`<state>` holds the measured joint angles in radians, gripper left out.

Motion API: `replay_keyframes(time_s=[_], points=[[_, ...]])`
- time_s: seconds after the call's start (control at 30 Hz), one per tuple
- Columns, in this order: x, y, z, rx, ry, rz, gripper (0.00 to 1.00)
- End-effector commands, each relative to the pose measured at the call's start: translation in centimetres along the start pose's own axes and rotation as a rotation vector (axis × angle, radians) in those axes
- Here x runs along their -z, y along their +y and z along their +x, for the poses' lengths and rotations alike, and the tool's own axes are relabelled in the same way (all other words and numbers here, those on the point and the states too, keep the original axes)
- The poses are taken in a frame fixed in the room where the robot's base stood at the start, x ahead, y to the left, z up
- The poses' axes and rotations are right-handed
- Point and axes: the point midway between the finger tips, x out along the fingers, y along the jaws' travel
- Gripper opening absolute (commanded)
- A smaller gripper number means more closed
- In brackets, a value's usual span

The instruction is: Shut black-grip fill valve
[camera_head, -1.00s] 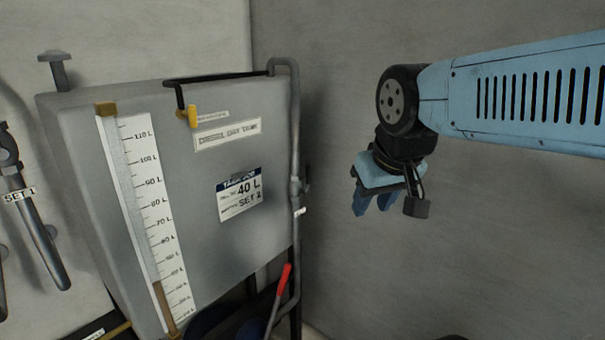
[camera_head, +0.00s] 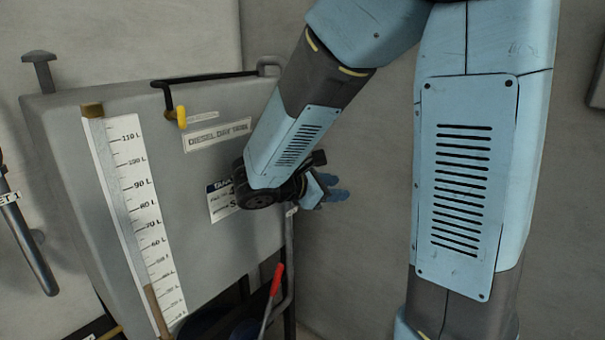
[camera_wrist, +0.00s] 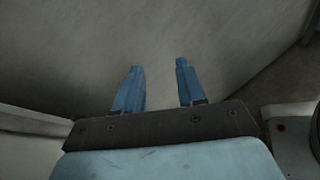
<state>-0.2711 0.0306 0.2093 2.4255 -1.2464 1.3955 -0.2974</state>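The grey diesel day tank (camera_head: 200,265) stands at the left in the head view. Its fill pipe (camera_head: 289,245) runs down the tank's right side. My forearm and wrist cover the pipe's middle, where the valve fittings sit, so I cannot make out a black grip. A small pale piece (camera_head: 292,211) shows on the pipe just below my wrist. My gripper (camera_head: 338,192) is just right of the pipe, pointing right toward the wall. In the wrist view its two blue fingers (camera_wrist: 160,68) are apart with nothing between them.
A red-handled lever (camera_head: 277,279) stands low by the pipe. A sight gauge (camera_head: 135,200) and a yellow-tipped black bracket (camera_head: 181,117) are on the tank's front. A dark lever (camera_head: 35,248) hangs on the left wall. Bare wall lies right of my gripper.

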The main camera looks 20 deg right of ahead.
Motion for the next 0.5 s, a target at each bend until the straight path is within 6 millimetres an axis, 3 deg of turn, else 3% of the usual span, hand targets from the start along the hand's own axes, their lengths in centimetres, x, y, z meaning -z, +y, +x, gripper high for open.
replay_keyframes(time_s=[0.23, 0.5], points=[[6.2, 6.0, -2.8, -0.307, -0.151, -0.308, 0.4], [10.9, 9.1, -5.8, -0.514, -0.235, -0.46, 0.4]])
